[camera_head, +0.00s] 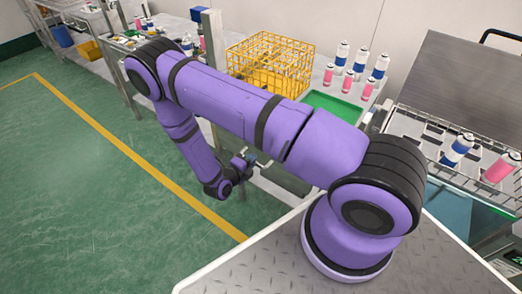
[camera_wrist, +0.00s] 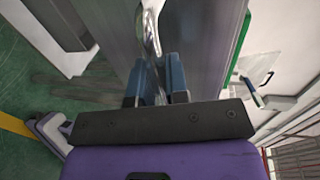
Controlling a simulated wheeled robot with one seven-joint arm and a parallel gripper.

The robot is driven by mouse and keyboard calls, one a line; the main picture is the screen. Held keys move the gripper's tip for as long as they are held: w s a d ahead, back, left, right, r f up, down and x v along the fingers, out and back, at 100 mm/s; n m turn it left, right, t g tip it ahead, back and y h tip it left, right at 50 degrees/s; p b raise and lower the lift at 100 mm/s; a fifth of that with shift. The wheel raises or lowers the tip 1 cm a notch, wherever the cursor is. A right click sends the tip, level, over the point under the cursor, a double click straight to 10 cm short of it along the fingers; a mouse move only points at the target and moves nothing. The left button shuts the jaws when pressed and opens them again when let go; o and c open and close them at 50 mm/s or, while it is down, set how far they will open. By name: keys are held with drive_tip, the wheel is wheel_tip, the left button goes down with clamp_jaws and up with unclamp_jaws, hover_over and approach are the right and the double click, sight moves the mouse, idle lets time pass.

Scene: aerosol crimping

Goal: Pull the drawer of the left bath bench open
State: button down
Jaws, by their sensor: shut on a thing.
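In the wrist view, a shiny metal handle (camera_wrist: 151,28) runs down from the top between the blue-grey fingers of my gripper (camera_wrist: 156,80). The fingers are closed on it. Beside the handle is a flat grey front panel (camera_wrist: 202,45), which looks like the drawer front. In the head view, my gripper (camera_head: 247,161) is low at the front of the bench with the green tray (camera_head: 338,106). My arm hides much of that bench front and the handle. I cannot tell from these views how far the drawer stands out.
A yellow wire crate (camera_head: 270,62) and several upright cans (camera_head: 342,52) stand on the bench top. At right, a bath (camera_head: 450,200) has cans lying on its rack. Green floor with a yellow line (camera_head: 130,150) is clear at left.

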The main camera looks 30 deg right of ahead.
drive_tip(key=f+v, duration=0.2)
drive_tip(key=v, duration=0.7)
drive_tip(key=f+v, duration=0.1)
drive_tip(key=v, duration=0.7)
drive_tip(key=shift+s+a+f, duration=0.25)
drive_tip(key=shift+a+f, duration=0.1)
drive_tip(key=shift+a, duration=0.4)
drive_tip(key=c, duration=1.1)
unclamp_jaws()
drive_tip(key=shift+c, duration=0.2)
drive_tip(key=v, duration=1.1)
drive_tip(key=shift+w, duration=0.1)
